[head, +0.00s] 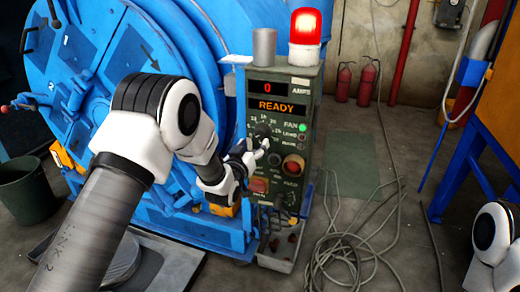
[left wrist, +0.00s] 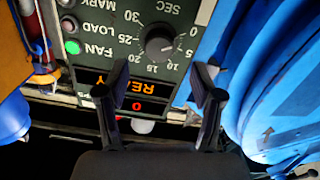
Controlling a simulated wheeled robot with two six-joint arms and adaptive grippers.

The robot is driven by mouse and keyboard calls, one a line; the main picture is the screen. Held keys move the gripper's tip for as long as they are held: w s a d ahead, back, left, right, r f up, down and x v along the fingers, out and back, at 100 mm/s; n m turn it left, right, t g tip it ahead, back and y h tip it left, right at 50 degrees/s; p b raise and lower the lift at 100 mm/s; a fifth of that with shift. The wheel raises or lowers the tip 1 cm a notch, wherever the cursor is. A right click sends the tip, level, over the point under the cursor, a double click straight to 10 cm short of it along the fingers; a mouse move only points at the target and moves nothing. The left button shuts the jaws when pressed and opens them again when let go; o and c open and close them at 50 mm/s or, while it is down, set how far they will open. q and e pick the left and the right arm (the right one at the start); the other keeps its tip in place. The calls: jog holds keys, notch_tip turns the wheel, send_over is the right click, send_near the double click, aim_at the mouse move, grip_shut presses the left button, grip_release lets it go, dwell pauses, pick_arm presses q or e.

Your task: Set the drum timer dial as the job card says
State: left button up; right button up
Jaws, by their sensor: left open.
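The timer dial (head: 263,131) is a dark round knob on the green control panel (head: 257,84), ringed by numbers. In the left wrist view the dial (left wrist: 160,42) appears upside down, with marks such as 10, 15, 20, 25 and 30 and the word SEC. I cannot read its pointer setting surely. My left gripper (head: 262,148) is at the panel front, close to the dial. In the wrist view its open fingers (left wrist: 162,84) stand apart with nothing between them, the dial beyond their tips. The displays read 0 and READY (head: 276,105). No job card is discernible.
A red beacon (head: 305,38) glows on the panel box beside a metal cup (head: 264,47). The green FAN lamp (head: 302,127) is lit. The blue drum machine (head: 75,75) stands left. Loose cables (head: 350,255) lie on the floor at right.

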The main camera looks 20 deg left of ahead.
aim_at(260, 136)
pick_arm(q)
jog(key=w, duration=0.6)
jog(key=shift+w+d, duration=0.15)
jog(key=shift+d, duration=0.05)
jog(key=c, duration=1.1)
